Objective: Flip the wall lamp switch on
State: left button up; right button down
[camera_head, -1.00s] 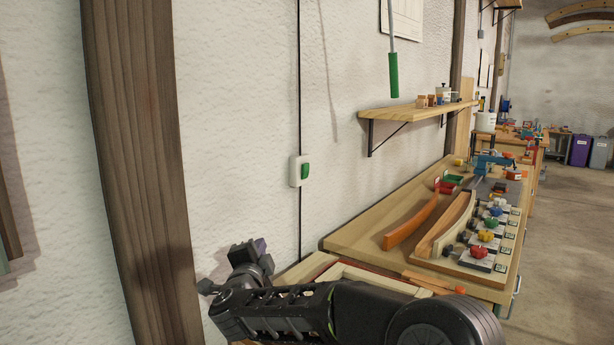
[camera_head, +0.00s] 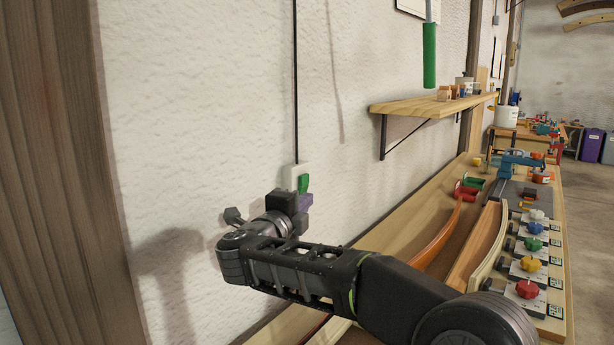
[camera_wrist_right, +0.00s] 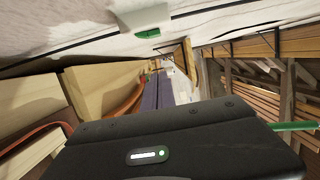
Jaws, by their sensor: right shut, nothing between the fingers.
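The lamp switch is a white plate (camera_head: 290,172) with a green rocker (camera_head: 303,184) on the rough white wall, under a thin black cable. My right gripper (camera_head: 304,203) is shut and empty, with its purple fingers just below the switch in the head view. The gripper hides the lower part of the plate. I cannot tell if it touches the switch. In the right wrist view the switch plate (camera_wrist_right: 152,16) and its green part (camera_wrist_right: 148,33) show at the top, apart from the shut purple fingers (camera_wrist_right: 158,92). My left gripper is out of view.
A wooden post (camera_head: 55,160) stands on the left. A wall shelf (camera_head: 432,106) with small jars and a hanging green handle (camera_head: 429,58) are on the right. A workbench (camera_head: 375,222) with bent laths and coloured knobs runs along the wall below.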

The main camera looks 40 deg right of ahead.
aim_at(306, 183)
jog(key=shift+r, duration=0.2)
jog(key=w+d+p, duration=0.1)
jog(key=w+d, duration=0.2)
jog(key=w, duration=0.1)
jog(key=w+d+p, duration=0.2)
jog(key=w+d, duration=0.2)
jog(key=shift+w+d, duration=0.1)
jog(key=shift+d, duration=0.2)
jog(key=shift+w, duration=0.3)
jog(key=shift+a, duration=0.1)
